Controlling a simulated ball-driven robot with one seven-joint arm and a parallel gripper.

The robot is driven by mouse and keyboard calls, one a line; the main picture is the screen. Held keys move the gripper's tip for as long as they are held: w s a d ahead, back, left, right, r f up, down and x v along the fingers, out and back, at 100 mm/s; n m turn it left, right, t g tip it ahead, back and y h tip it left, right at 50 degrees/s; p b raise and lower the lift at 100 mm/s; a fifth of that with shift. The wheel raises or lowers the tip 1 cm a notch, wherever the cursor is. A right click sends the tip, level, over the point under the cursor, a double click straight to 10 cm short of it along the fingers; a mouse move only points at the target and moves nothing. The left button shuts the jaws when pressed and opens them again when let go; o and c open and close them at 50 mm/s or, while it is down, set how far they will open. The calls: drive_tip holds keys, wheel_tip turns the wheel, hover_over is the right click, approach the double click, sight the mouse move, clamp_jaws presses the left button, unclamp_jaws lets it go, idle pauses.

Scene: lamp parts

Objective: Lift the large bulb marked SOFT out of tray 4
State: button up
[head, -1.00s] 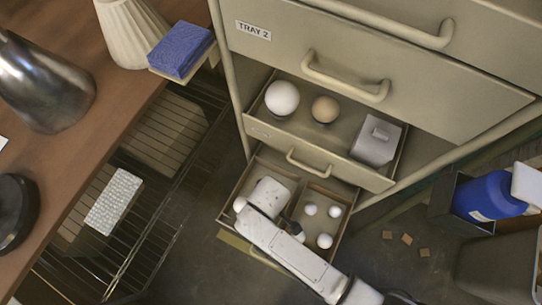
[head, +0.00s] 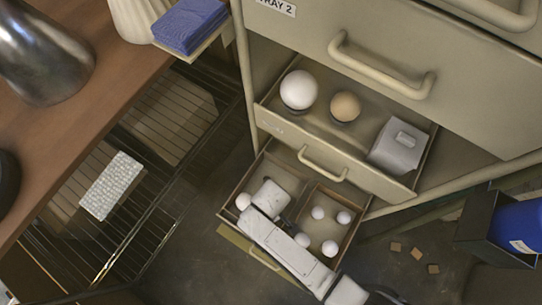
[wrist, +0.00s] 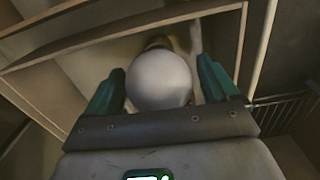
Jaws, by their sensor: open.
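Tray 4 (head: 232,200) is the lowest open drawer, with a divider between its left and right compartments. My arm reaches over it from the lower right and hides much of the left side. In the wrist view, a large plain white bulb (wrist: 160,82) sits between the teal fingers of my gripper (wrist: 162,85). The fingers are apart, one on each side of it, with a gap visible on the right. A dark collar shows behind the bulb. No SOFT marking is readable. My gripper's fingers cannot be made out in the head view.
Several small white bulbs (head: 318,213) lie in tray 4's right compartment. The drawer above (head: 345,178) holds a white bulb (head: 299,90), an amber bulb (head: 345,106) and a grey box (head: 398,147), and overhangs tray 4's back. A wire rack (head: 150,215) stands left.

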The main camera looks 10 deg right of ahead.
drive_tip(key=shift+f, duration=0.2)
drive_tip(key=c, duration=0.9)
drive_tip(key=shift+r+p, duration=0.9)
drive_tip(key=shift+p, duration=0.25)
idle(1.0)
drive_tip(key=shift+r+p, duration=1.8)
drive_tip(key=shift+p, duration=0.25)
drive_tip(key=shift+r+p, duration=2)
drive_tip(key=shift+p, duration=0.15)
